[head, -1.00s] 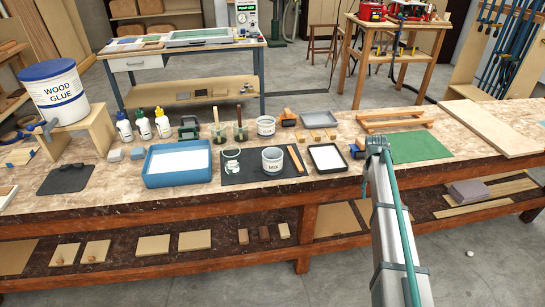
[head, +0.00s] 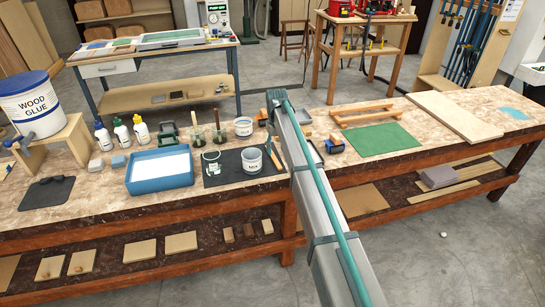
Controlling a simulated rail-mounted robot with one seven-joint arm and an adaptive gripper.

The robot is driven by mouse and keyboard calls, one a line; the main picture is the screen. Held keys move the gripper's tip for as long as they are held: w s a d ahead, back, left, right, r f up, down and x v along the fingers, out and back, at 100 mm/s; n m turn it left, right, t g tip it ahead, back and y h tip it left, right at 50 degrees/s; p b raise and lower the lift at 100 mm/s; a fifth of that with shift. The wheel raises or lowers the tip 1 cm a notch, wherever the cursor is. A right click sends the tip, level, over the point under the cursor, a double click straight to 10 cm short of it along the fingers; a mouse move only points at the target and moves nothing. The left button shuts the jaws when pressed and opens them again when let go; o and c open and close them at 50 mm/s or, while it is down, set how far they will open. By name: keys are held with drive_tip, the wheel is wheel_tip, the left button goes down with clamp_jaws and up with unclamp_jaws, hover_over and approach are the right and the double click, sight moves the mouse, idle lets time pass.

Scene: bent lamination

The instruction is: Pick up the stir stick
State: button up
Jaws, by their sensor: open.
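The stir stick (head: 274,160) appears as a thin, light wooden strip on the dark mat (head: 213,181), just right of the grey mixing cup (head: 252,160). My arm crosses the view from the bottom right up to a dark joint just above and behind the stick in the picture. The arm passes close to the right of the stick in the picture. My gripper does not show; no fingers can be made out, and it may be hidden behind the arm.
A blue tray (head: 160,172), glue bottles (head: 141,130) and jars with brushes (head: 218,134) stand left of and behind the mat. A green mat (head: 381,141) and a wooden frame (head: 365,115) lie to the right. My arm partly covers a dark tray.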

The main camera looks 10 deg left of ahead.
sight(276, 161)
drive_tip(key=shift+s+d+f+p, duration=0.1)
drive_tip(key=shift+f+p, duration=1.05)
drive_tip(key=shift+f, duration=1.8)
clamp_jaws()
